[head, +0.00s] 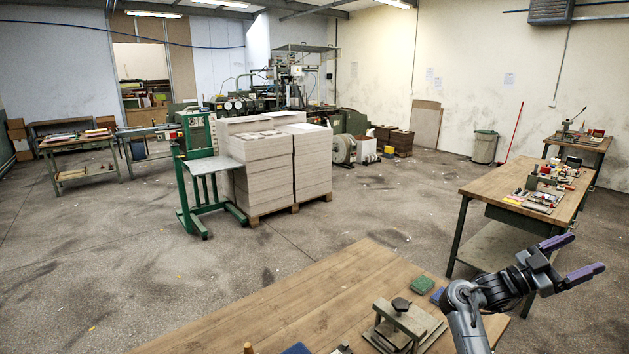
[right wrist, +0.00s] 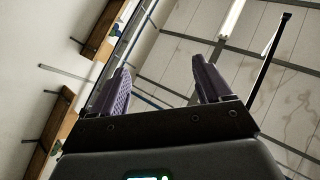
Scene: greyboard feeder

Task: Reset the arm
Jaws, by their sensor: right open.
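My right arm comes up from the lower right in the head view. Its gripper (head: 580,258) is open, with two purple fingers spread apart and nothing between them. It is held in the air beyond the right end of the near wooden table. In the right wrist view the gripper (right wrist: 160,85) also shows open and empty, its fingers against the ceiling and walls. My left gripper is in neither view.
The near wooden table (head: 290,306) bears a metal clamp-like device (head: 402,325) and a green block (head: 421,285). A second workbench (head: 480,192) with tools stands behind my right gripper. Stacks of greyboard (head: 262,168) and a green lift stand (head: 186,180) are farther back. Open floor lies between.

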